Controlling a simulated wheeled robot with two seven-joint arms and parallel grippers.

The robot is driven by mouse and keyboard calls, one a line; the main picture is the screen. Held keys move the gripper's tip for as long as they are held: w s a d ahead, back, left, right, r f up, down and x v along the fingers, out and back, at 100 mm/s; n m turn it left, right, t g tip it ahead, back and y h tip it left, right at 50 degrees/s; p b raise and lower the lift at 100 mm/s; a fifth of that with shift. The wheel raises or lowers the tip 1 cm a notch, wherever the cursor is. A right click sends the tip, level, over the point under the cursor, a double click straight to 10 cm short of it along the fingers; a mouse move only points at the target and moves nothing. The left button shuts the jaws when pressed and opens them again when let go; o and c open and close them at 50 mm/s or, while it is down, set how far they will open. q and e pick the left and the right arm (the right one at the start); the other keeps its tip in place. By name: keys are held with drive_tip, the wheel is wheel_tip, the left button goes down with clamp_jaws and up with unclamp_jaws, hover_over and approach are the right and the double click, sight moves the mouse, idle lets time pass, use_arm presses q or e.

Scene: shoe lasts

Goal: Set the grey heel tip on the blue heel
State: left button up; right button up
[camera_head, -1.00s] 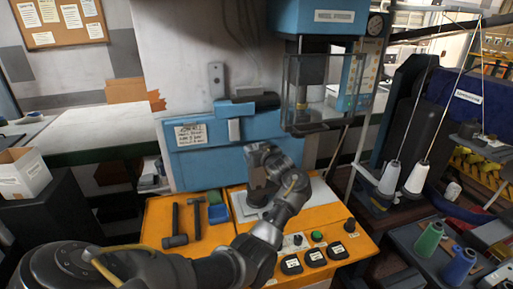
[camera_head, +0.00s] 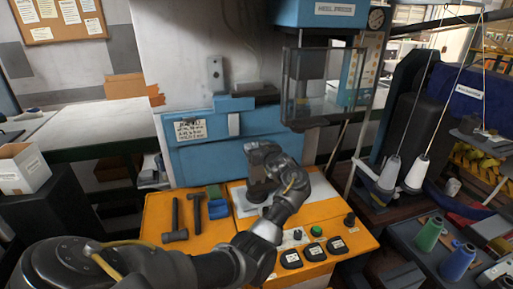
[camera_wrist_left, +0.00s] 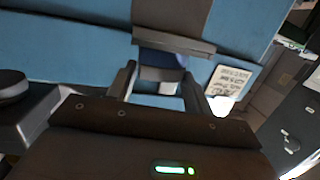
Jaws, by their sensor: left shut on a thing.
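My left gripper (camera_head: 264,158) is in front of the blue press, over the light plate on the orange bench; its fingers hardly show in the head view. In the left wrist view the fingers (camera_wrist_left: 160,80) are shut on a small pale grey piece (camera_wrist_left: 167,88), which looks like the grey heel tip. A dark blue piece (camera_wrist_left: 162,58), apparently the blue heel, lies right against it, between the fingertips and a grey-brown block (camera_wrist_left: 172,18). I cannot tell whether tip and heel touch. My right gripper is not in view.
The orange bench (camera_head: 155,205) carries two hammers (camera_head: 173,222), a blue-green block (camera_head: 216,203) and a green button (camera_head: 316,231). The blue press (camera_head: 222,157) with its clear guard (camera_head: 312,85) stands behind. Thread cones (camera_head: 430,233) are at the right.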

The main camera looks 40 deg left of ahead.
use_arm(q)
drive_tip(key=o, duration=1)
drive_tip(key=shift+o, duration=0.2)
drive_tip(key=shift+d, duration=0.15)
drive_tip(key=shift+s+d, duration=0.15)
drive_tip(key=shift+d, duration=0.15)
drive_tip(key=b+v, duration=0.2)
drive_tip(key=v, duration=0.8)
drive_tip(key=shift+b, duration=0.4)
drive_tip(key=shift+a+f, duration=0.1)
